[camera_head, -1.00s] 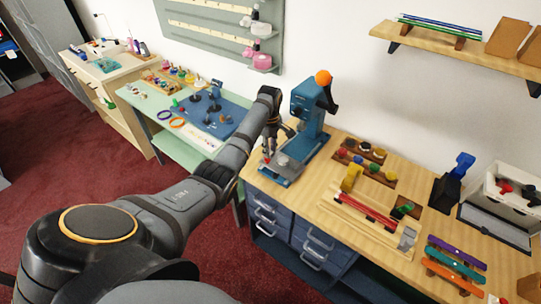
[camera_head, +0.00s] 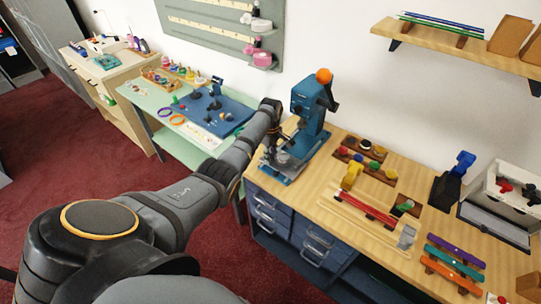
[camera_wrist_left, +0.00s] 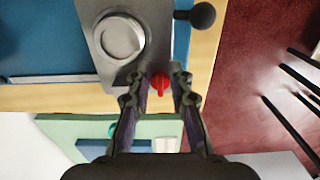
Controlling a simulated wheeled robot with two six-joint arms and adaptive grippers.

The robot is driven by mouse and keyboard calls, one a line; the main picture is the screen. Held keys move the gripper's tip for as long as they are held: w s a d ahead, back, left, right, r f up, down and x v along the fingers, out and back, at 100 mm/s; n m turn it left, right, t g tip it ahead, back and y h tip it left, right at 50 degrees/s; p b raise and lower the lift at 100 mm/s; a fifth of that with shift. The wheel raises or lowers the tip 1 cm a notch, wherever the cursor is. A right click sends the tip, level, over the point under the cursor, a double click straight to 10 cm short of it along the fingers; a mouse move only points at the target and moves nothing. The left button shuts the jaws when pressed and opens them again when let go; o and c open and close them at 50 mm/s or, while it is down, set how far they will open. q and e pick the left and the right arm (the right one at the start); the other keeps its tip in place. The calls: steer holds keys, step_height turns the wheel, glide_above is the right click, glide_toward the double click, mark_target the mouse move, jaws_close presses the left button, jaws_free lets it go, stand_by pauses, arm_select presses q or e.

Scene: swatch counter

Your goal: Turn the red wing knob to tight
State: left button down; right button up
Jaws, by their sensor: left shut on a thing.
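The red wing knob (camera_wrist_left: 160,84) sits at the edge of a grey plate (camera_wrist_left: 152,42) on the blue press (camera_head: 308,105). My left gripper (camera_wrist_left: 161,72) has its two fingers on either side of the knob and is shut on it. In the head view, my left gripper (camera_head: 270,146) is at the near left side of the press base, and the knob is hidden there. A round silver disc (camera_wrist_left: 119,39) lies on the plate. The knob's tight mark cannot be made out. My right gripper is not in view.
A black ball handle (camera_wrist_left: 203,15) sticks out close beside my left fingers. The wooden counter (camera_head: 325,192) holds a red rail (camera_head: 368,208), racks of coloured knobs and a black-and-blue stand (camera_head: 452,180). A green table (camera_head: 178,146) with a blue mat stands to the left.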

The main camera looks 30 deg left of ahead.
arm_select(q)
steer(key=shift+r, duration=0.1)
steer(key=m+p, duration=0.2)
steer(key=m, duration=0.1)
steer(key=shift+s+a+r+p, duration=0.1)
steer(key=shift+s+p, duration=0.1)
steer(key=shift+p, duration=0.1)
steer(key=m, duration=0.1)
steer(key=m+p, duration=0.1)
steer(key=m, duration=0.1)
steer(key=m+p, duration=0.1)
steer(key=m, duration=0.1)
steer(key=shift+s+a, duration=0.2)
steer(key=shift+s, duration=0.05)
steer(key=m, duration=0.2)
steer(key=shift+s+a+m+p, duration=0.1)
steer(key=shift+a+m+p, duration=0.05)
steer(key=shift+m+p, duration=0.15)
steer(key=m, duration=0.2)
steer(key=shift+a+m, duration=0.15)
steer(key=shift+m, duration=0.25)
steer(key=shift+a+m, duration=0.15)
steer(key=shift+m, duration=0.95)
steer(key=shift+a+m, duration=0.15)
steer(key=shift+m, duration=0.95)
steer(key=c, duration=1.5)
jaws_free()
steer(key=shift+s, duration=0.1)
